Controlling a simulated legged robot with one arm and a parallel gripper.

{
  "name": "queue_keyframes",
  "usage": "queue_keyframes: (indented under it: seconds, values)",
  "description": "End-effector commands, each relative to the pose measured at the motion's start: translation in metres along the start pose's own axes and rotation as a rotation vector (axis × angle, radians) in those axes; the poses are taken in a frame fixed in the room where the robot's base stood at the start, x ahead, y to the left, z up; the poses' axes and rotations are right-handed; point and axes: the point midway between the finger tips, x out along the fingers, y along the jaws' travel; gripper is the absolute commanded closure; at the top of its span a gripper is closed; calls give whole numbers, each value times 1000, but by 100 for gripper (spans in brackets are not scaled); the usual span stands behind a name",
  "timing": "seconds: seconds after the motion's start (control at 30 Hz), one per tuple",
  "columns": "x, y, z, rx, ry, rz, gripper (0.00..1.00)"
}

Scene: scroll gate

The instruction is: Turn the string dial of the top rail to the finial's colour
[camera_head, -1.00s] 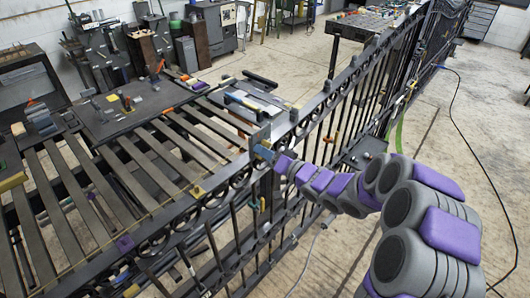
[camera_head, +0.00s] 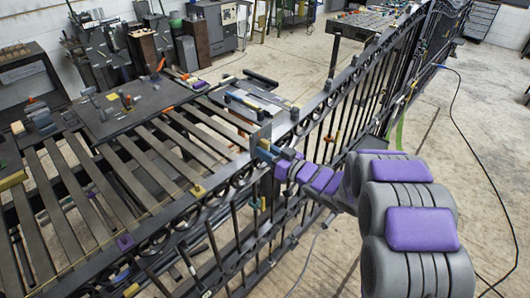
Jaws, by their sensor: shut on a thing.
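The dark iron gate's top rail (camera_head: 226,180) runs from the lower left to the upper right, with a row of scroll rings under it. A small grey upright plate (camera_head: 261,134) stands on the rail. My gripper (camera_head: 266,152) is at this plate, on its right side, shut on what appears to be the string dial there. The dial is small and mostly hidden behind the fingers, so its colour cannot be read. I cannot make out the finial or its colour for certain.
Left of the gate lies a slatted rack (camera_head: 105,185) with small yellow and purple blocks (camera_head: 124,241) around it. A workbench with tools (camera_head: 125,105) stands behind. A black cable (camera_head: 462,125) lies on the floor at right. The floor right of the gate is mostly clear.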

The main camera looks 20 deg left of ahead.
Motion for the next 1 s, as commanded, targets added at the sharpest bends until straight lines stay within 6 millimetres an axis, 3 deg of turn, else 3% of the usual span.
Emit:
queue_keyframes:
  seconds: [0.3,0.87,0.9,1.0]
  values:
    - [-1,2,1,-129,-3,3,100]
    - [-1,1,0,-158,-1,3,100]
    - [-2,1,0,-158,-1,3,70]
    - [-1,1,0,-157,0,2,60]
